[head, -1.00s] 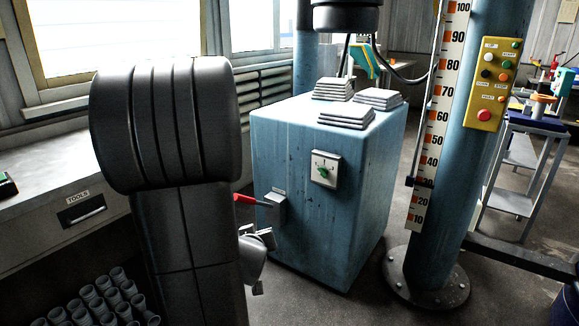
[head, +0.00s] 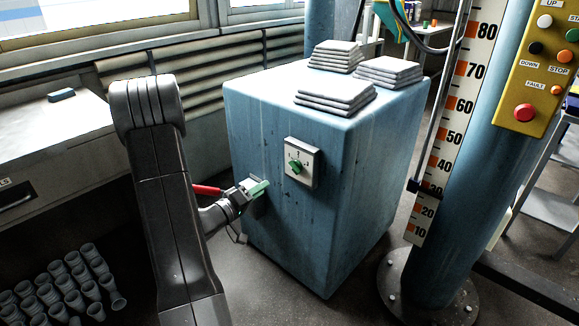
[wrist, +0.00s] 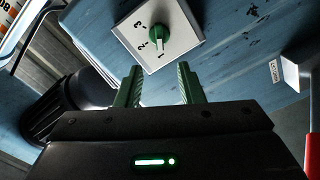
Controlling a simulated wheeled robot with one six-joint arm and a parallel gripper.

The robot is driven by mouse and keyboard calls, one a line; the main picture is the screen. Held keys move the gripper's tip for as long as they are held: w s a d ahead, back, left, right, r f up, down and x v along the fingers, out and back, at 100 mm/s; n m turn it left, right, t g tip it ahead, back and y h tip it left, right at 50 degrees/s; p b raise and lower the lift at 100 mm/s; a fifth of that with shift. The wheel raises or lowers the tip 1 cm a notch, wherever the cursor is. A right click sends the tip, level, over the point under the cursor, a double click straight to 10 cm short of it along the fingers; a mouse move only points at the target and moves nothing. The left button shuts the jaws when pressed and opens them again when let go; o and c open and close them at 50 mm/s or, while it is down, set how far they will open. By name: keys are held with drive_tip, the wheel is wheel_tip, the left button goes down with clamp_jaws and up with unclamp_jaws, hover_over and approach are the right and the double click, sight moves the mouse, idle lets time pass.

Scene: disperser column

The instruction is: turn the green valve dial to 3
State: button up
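The green valve dial (head: 296,167) sits on a pale square plate (head: 306,150) on the front of a blue cabinet. In the wrist view the dial (wrist: 158,38) is ahead of my fingers, with the marks 1, 2 and 3 beside it. Its ridge seems to lie toward the 1, though its exact setting is hard to tell. My gripper (head: 260,188) is below and left of the dial in the head view. In the wrist view my gripper (wrist: 157,76) has its green fingers apart, with nothing between them and a gap before the dial.
A red lever (head: 207,190) on a grey bracket is close to my gripper on the cabinet's left side. Stacked grey bags (head: 335,94) lie on the cabinet (head: 370,165). A blue column (head: 455,200) with a yellow button panel (head: 537,70) stands at right.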

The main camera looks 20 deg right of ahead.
sight(292, 169)
drive_tip(key=b+x, duration=0.1)
drive_tip(key=x, duration=1.2)
drive_tip(key=shift+d+r, duration=0.1)
drive_tip(key=shift+d, duration=0.1)
drive_tip(key=shift+c, duration=0.4)
clamp_jaws()
